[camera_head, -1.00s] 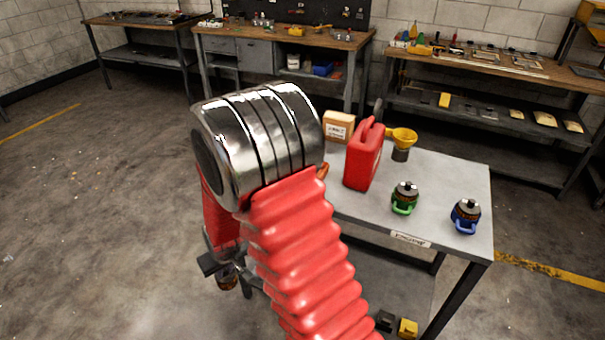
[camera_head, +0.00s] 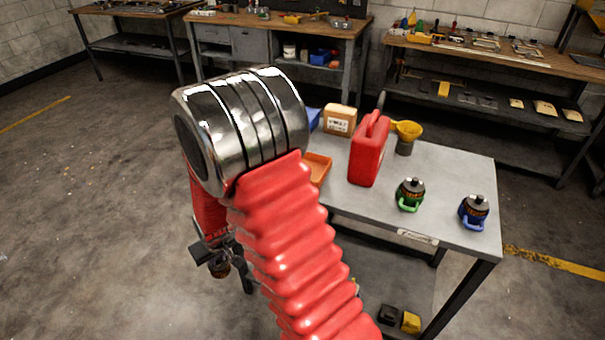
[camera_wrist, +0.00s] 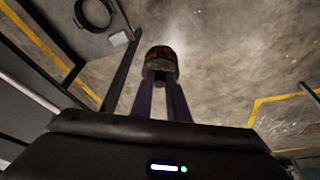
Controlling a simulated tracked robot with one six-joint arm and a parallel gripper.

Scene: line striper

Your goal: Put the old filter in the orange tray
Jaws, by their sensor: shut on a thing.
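My gripper (camera_wrist: 162,84) is shut on a small round filter (camera_wrist: 162,61) with a dark body and an orange-brown band. In the head view the filter (camera_head: 219,268) hangs below my gripper (camera_head: 217,249), over the floor to the left of the workbench. The orange tray (camera_head: 319,167) is on the bench's left part. My arm hides part of the tray, and its inside is mostly out of sight. The tray is not seen in the wrist view.
On the grey bench (camera_head: 445,168) stand a red can (camera_head: 368,152), a yellow funnel (camera_head: 407,130), a cardboard box (camera_head: 340,120), and filters with a green handle (camera_head: 411,195) and a blue handle (camera_head: 474,212).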

